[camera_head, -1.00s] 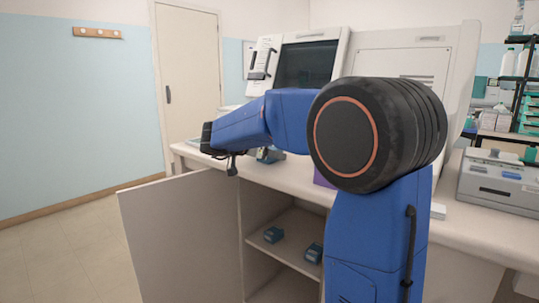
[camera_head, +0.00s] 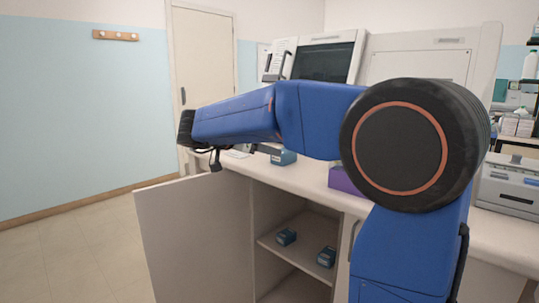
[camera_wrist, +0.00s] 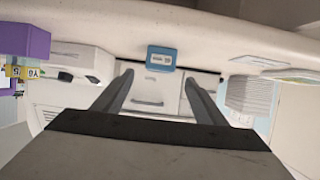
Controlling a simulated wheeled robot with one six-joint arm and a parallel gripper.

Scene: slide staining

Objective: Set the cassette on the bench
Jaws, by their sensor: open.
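A teal-blue cassette (camera_head: 283,157) rests on the white bench (camera_head: 310,178), near its front edge, with nothing gripping it. In the wrist view the blue cassette (camera_wrist: 161,58) lies on the bench surface, beyond the fingertips and about midway between them. My gripper (camera_wrist: 158,80) is open and empty, apart from the cassette. In the head view my blue forearm mostly hides the gripper.
Two more blue cassettes, one left (camera_head: 286,237) and one right (camera_head: 326,257), sit on a shelf in the open cabinet below. The cabinet door (camera_head: 195,235) stands out to the left. A purple box (camera_head: 345,180) is on the bench, right of the cassette.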

